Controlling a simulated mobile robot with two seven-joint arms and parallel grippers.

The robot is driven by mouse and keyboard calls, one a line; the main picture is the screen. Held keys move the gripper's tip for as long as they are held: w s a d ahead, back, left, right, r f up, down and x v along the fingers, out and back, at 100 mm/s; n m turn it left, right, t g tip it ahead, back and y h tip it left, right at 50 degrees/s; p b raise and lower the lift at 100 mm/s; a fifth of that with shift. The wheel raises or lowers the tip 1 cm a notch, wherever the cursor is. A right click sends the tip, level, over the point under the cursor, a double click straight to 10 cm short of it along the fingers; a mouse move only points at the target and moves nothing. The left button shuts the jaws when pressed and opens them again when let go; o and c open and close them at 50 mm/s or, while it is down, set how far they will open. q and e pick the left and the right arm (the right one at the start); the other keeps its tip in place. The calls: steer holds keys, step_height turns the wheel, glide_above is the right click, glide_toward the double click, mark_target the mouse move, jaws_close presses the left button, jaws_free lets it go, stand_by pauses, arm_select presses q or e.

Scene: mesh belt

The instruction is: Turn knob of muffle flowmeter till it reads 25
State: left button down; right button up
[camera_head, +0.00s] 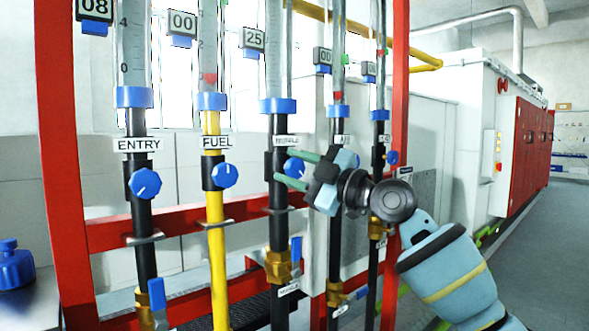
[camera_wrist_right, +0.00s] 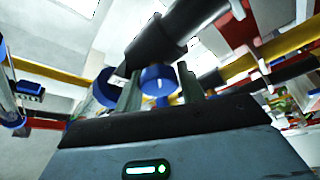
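The muffle flowmeter is the middle tube, with a label reading MUFFLE (camera_head: 286,141) below its blue collar. Its display (camera_head: 253,38) reads 25. Its blue knob (camera_head: 294,167) sits on the black pipe below the label. My right gripper (camera_head: 288,169) reaches in from the right with its two greenish fingers on either side of this knob. In the right wrist view the knob (camera_wrist_right: 158,79) shows between the fingers, with a white mark on its face. Narrow gaps seem to show beside it, so the fingers look open. My left gripper is in neither view.
The entry knob (camera_head: 145,183) and fuel knob (camera_head: 224,175) are to the left; other flowmeters stand close on the right. The entry display (camera_head: 96,8) reads 08 and the fuel display (camera_head: 182,22) 00. Red frame posts (camera_head: 62,150) flank the pipes. Grey floor (camera_head: 545,240) is clear at right.

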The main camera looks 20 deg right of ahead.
steer(key=o, duration=0.4)
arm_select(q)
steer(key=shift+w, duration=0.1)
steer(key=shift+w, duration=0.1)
arm_select(e)
steer(key=shift+s+d, duration=0.15)
steer(key=shift+d, duration=0.05)
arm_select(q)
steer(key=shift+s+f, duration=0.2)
arm_select(e)
steer(key=v, duration=0.7)
steer(key=shift+s, duration=0.2)
